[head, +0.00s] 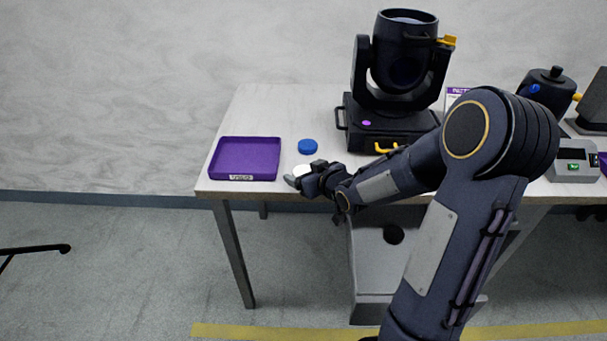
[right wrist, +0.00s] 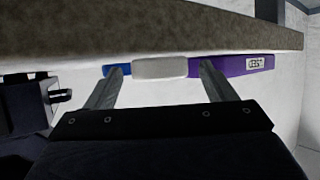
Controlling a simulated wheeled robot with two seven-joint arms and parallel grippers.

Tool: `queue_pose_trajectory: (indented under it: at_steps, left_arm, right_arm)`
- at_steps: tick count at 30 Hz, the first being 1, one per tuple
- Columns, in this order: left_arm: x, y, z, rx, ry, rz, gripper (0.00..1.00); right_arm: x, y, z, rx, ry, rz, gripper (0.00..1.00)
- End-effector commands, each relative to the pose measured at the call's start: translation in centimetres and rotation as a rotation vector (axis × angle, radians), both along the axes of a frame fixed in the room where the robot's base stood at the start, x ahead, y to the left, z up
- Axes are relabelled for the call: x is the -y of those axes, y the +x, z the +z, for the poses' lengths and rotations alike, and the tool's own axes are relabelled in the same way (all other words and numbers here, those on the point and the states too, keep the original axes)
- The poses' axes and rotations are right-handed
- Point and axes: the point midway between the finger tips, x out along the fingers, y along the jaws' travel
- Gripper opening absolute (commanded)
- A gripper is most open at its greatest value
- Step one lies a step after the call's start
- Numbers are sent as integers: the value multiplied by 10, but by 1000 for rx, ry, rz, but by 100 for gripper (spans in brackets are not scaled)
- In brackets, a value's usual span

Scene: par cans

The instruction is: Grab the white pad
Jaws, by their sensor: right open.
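The white pad (head: 301,170) lies on the table near its front edge, partly hidden by my right gripper in the head view. My right gripper (head: 303,173) is open at the pad, low over the tabletop, reaching in from the right. My left gripper is not in view.
A blue disc (head: 307,146) lies just behind the white pad. A purple tray (head: 243,158) with a label is to the left. A black stage light (head: 400,60) stands at the back right. A grey device (head: 573,160) is farther right. The table (head: 240,112) is bare behind the tray.

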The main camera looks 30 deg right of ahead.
Motion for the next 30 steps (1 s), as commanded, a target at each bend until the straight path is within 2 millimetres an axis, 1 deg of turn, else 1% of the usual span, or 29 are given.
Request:
queue_pose_trajectory:
  at_steps: [3,4,12,14,15,25,28,30]
  left_arm:
    - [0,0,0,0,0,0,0]
    - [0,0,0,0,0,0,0]
    - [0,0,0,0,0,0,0]
    - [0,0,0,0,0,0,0]
    - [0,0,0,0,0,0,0]
    - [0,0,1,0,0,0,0]
    - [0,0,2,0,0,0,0]
    - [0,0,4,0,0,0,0]
  right_arm:
    - [0,0,0,0,0,0,77]
    - [0,0,0,0,0,0,75]
    - [0,-1,0,0,0,0,39]
    - [0,-1,0,-1,0,0,31]
    - [0,-1,0,-1,0,0,30]
    - [0,-1,2,0,0,0,29]
    - [0,0,8,1,0,0,29]
    - [0,0,16,3,0,0,29]
